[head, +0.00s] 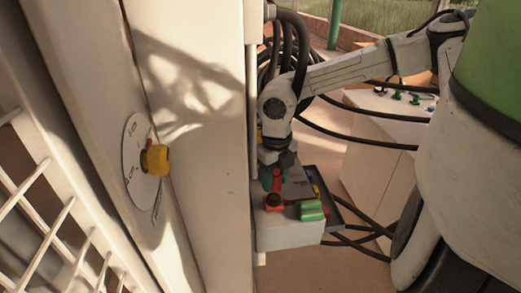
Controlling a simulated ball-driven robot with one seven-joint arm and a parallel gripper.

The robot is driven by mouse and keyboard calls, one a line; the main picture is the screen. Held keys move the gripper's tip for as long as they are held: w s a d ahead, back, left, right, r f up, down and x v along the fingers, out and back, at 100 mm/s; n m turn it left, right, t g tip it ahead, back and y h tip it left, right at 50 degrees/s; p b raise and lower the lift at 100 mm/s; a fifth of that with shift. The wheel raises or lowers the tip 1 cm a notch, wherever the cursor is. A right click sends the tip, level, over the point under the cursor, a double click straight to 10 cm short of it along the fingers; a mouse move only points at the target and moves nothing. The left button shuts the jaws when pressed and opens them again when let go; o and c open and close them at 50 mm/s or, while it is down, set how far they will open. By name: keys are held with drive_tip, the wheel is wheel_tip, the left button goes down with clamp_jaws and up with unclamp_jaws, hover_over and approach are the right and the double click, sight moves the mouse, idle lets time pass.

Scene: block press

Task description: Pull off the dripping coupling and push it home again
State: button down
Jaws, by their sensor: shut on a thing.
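My gripper (278,172) points down over the left part of a pale box-shaped block (286,238) on the side of a light post. It is shut on a small red part (277,181), seemingly a coupling, mostly hidden between the fingers. A round red coupling or knob (273,202) sits in front of the gripper on the block's edge. A green coupling (311,210) sits to the right of it. Small blue and yellow parts show behind, near the block's right side. No drip can be made out at this size.
A light post (205,150) stands close left of the block, with a yellow rotary knob (155,160) on a round plate. Black hoses (290,45) hang behind my arm and more run below right. A white cabinet (385,150) with green knobs stands behind. A white grille is at lower left.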

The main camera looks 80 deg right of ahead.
sight(274, 188)
drive_tip(key=shift+r+p, duration=0.35)
drive_tip(key=shift+r, duration=0.4)
drive_tip(key=shift+f, duration=0.1)
drive_tip(key=shift+f+b, duration=1.8)
drive_tip(key=shift+b, duration=0.05)
drive_tip(key=shift+b, duration=0.5)
idle(0.7)
drive_tip(key=shift+f+b, duration=0.65)
drive_tip(key=shift+f, duration=0.05)
idle(0.6)
drive_tip(key=c, duration=0.5)
unclamp_jaws()
drive_tip(key=shift+r, duration=0.1)
